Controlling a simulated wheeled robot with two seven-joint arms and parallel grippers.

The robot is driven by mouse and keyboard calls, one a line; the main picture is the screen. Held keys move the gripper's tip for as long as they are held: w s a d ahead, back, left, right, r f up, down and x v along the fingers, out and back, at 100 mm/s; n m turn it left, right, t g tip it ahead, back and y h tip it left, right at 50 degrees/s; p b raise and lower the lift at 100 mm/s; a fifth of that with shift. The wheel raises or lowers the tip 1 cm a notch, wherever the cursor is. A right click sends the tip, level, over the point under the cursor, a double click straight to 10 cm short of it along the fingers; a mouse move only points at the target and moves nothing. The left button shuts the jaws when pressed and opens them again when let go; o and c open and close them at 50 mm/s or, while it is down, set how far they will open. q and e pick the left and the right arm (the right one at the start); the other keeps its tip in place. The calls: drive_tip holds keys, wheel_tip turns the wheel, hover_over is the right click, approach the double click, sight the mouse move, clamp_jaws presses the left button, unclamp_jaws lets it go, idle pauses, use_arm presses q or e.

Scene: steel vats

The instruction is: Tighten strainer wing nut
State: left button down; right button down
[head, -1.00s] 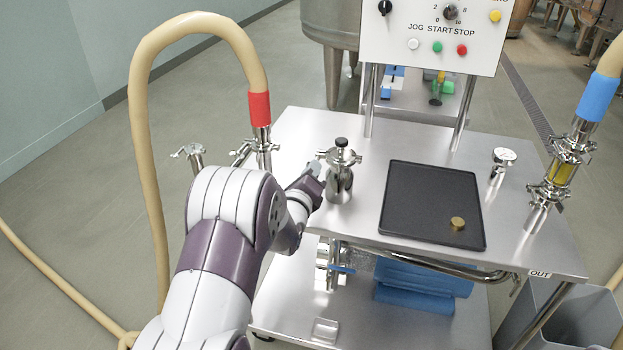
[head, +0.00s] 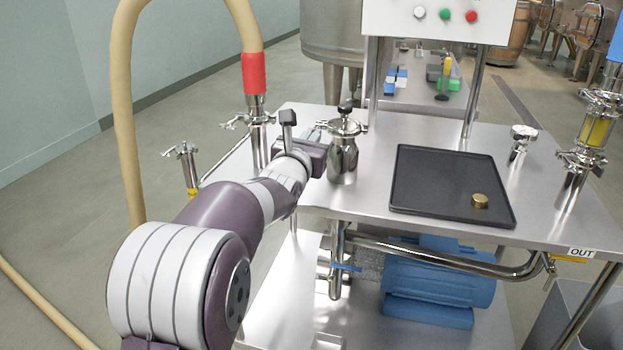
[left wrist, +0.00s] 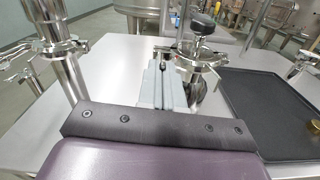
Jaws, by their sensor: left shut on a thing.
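The strainer (head: 343,158) is a short steel vessel standing upright on the cart top, with a clamp around its lid and a black knob (head: 345,107) above. It also shows in the left wrist view (left wrist: 203,90), partly behind my fingers. My left gripper (head: 319,128) is at the left side of the strainer's clamp. In the left wrist view its grey fingers (left wrist: 165,64) are together, pointing at the clamp (left wrist: 190,54). They are shut on the wing nut, which the fingers mostly hide. My right gripper is out of view.
A black tray (head: 425,168) with a brass cap (head: 480,201) lies right of the strainer. A hose fitting with a red band (head: 255,74) stands to the left. A gauge (head: 522,138) and sight glass (head: 598,130) stand at the right. Bare steel surrounds the strainer.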

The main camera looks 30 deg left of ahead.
use_arm(q)
drive_tip(key=shift+m+b, duration=6.5)
drive_tip(key=shift+m, duration=2.9)
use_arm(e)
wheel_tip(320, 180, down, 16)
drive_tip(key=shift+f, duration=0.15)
use_arm(q)
drive_tip(key=c, duration=1.3)
unclamp_jaws()
